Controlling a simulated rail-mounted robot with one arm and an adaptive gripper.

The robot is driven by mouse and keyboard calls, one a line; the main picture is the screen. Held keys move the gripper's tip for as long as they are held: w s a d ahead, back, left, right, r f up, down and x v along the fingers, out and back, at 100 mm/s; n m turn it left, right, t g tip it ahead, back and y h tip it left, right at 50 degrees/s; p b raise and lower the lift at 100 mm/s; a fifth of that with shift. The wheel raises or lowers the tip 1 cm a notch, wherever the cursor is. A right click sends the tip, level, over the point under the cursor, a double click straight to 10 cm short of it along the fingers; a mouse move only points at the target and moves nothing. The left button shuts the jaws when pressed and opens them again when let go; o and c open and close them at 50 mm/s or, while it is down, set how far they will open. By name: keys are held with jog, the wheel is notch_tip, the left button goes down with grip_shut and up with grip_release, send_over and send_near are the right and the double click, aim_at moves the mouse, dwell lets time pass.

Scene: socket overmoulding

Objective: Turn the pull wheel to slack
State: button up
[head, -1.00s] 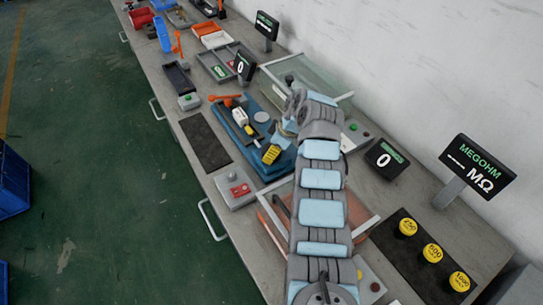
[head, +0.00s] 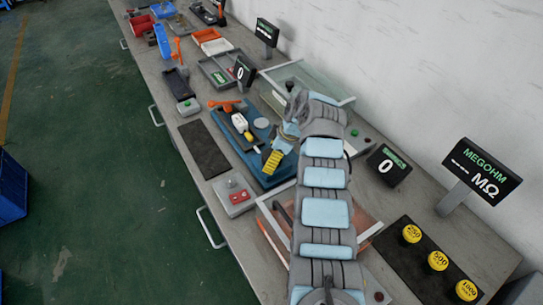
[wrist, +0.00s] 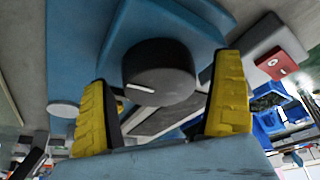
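A dark round wheel (wrist: 160,72) with a white line on its face shows in the wrist view, mounted on a blue fixture (wrist: 90,50). My gripper (wrist: 165,112) is open, with one yellow finger on each side of the wheel and gaps showing between fingers and wheel. The wheel lies a little beyond the fingertips or level with them; I cannot tell which. In the head view my gripper (head: 274,163) hangs over the right part of the blue fixture (head: 232,148), and my arm hides the wheel.
A grey box with a red control (head: 236,195) sits near the bench's front edge. An orange-handled clamp (head: 226,104) and a pale disc (head: 262,123) are on the fixture. A black display reading 0 (head: 388,166) stands right of my arm. A dark mat (head: 204,150) is bare.

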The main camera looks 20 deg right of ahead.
jog(key=shift+r, duration=0.2)
jog(key=v, duration=1.1)
jog(key=shift+d+r, duration=0.2)
jog(key=shift+r, duration=0.1)
jog(key=shift+s, duration=0.15)
